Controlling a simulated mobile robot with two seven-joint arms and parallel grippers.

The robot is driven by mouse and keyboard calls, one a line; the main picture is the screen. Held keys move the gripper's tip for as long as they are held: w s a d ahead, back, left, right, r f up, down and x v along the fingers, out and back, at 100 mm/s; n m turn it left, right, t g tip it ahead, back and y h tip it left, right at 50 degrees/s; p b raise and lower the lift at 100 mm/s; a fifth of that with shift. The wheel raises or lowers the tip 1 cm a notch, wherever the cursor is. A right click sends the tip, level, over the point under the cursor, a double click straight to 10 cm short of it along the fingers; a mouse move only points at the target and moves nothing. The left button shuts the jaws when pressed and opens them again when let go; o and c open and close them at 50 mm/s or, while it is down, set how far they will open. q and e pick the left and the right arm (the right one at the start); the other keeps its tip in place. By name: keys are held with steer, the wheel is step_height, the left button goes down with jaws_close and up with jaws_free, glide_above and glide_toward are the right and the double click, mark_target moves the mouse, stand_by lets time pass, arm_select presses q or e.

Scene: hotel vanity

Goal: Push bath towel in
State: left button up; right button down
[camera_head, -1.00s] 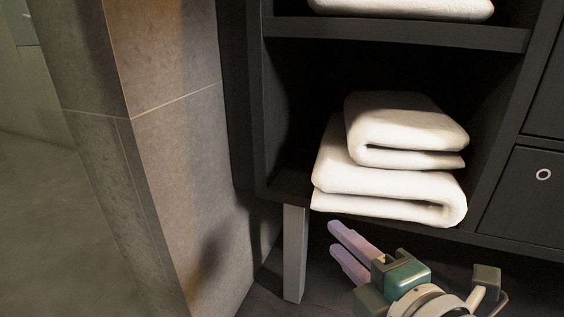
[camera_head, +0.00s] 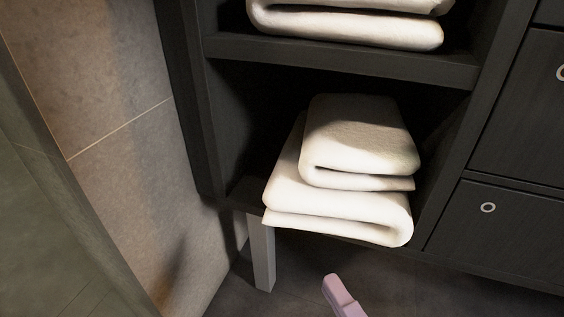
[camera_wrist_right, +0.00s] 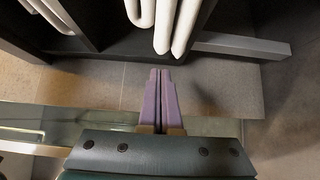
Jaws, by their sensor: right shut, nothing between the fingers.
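Two folded white towels lie stacked on the lower shelf of the dark cabinet in the head view. The larger lower towel (camera_head: 335,212) has its folded front at the shelf's front edge, seeming to overhang it slightly. A smaller folded towel (camera_head: 360,135) sits on top, set further back. My right gripper (camera_head: 335,287) shows only its pinkish fingers at the bottom, below and in front of the towels and apart from them. In the right wrist view my right gripper (camera_wrist_right: 160,75) is shut and empty, with white towel folds (camera_wrist_right: 168,28) just beyond its tips. My left gripper is out of view.
Another folded white towel (camera_head: 345,22) lies on the shelf board (camera_head: 340,62) above. A cabinet leg (camera_head: 262,252) stands at the lower left, near a tiled wall (camera_head: 100,120). Drawers with ring pulls (camera_head: 488,208) are at right. The floor in front is clear.

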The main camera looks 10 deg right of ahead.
steer(key=b, duration=0.2)
glide_toward(306, 208)
steer(key=w+a, duration=0.2)
steer(key=a, duration=0.1)
steer(key=w+b, duration=0.1)
steer(key=w+d, duration=0.1)
steer(key=w, duration=0.1)
steer(key=shift+w+d+f+b, duration=0.1)
steer(key=shift+f+b, duration=0.05)
steer(key=shift+b, duration=0.2)
steer(key=shift+w+d, duration=0.3)
steer(key=shift+d, duration=0.05)
